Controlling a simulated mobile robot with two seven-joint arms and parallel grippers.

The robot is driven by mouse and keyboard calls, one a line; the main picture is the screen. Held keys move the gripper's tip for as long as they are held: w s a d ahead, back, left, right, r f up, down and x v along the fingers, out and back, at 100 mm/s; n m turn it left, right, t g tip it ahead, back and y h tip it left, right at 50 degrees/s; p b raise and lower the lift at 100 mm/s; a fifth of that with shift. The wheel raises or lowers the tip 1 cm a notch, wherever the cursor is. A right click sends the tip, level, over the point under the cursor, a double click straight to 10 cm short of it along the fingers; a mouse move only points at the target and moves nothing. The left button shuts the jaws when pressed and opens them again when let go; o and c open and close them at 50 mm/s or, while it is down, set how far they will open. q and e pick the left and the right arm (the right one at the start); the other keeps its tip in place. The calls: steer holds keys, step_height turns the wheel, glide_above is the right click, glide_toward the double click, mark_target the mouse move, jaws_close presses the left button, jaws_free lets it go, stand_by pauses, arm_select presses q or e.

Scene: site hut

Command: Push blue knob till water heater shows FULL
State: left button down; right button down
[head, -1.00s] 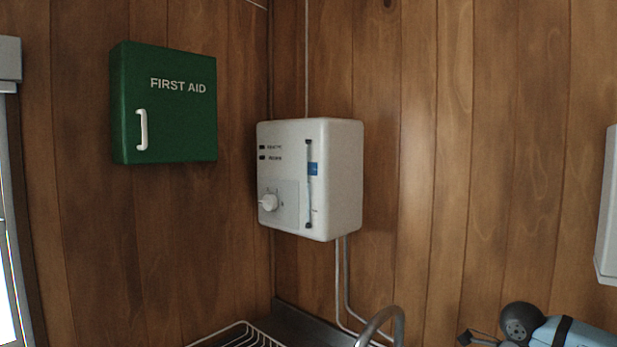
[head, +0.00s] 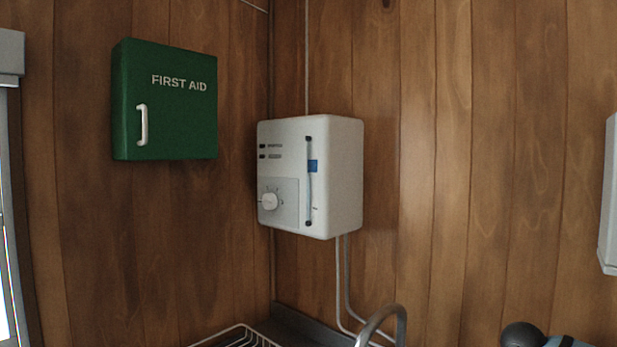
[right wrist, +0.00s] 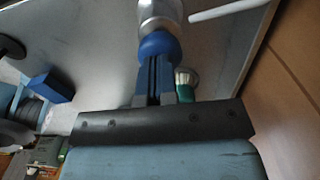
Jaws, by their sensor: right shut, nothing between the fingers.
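The water heater (head: 343,180) is a white box on the wood-panelled wall near the corner. A small blue piece (head: 313,166) sits on its front, by the upper part of a thin upright tube; I cannot tell whether it is the blue knob. A white round dial (head: 270,201) is at the lower left of the front. The heater's lettering is too small to read, so I cannot see FULL. My right gripper (right wrist: 161,84) is shut and empty in the right wrist view, pointing over a grey surface, with the heater not recognisable there. My left gripper is in neither view.
A green first aid box (head: 165,100) hangs left of the heater. A curved tap (head: 385,322) and a wire rack (head: 240,336) are below.

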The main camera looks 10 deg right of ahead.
steer(key=shift+r+p, duration=1.55)
steer(key=shift+r, duration=1.2)
steer(key=shift+f, duration=0.15)
steer(key=shift+f+b, duration=2.05)
steer(key=shift+f, duration=0.85)
steer(key=shift+r+p, duration=1.7)
steer(key=shift+r, duration=1.25)
step_height(320, 180, up, 6)
steer(key=p, duration=0.3)
